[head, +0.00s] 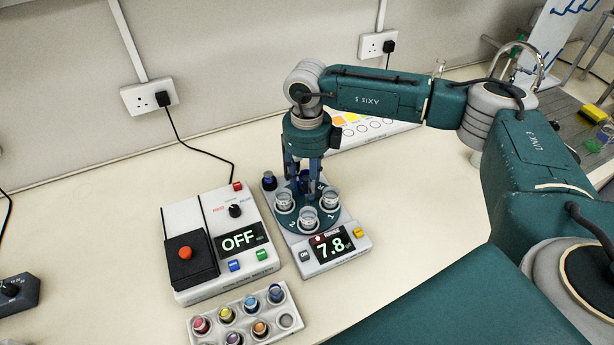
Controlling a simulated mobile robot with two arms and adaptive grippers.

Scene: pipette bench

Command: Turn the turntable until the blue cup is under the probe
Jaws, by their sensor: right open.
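The turntable (296,226) is a dark teal disc on a white meter with a display reading 7.8. Three pale cups show on it: a left cup (284,201), a right cup (330,199) and a front cup (308,217). Something dark blue (305,181) at the disc's back lies partly behind my fingers; I cannot tell if it is the blue cup. My right gripper (303,176) points down over the disc's back part, open; I cannot tell if it touches. I cannot make out the probe. My left gripper is not in view.
A white device (215,207) with an OFF display and red button stands left of the meter. A rack (245,320) with several coloured vials stands in front. A dark knobbed bottle (269,181) stands at the meter's back left.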

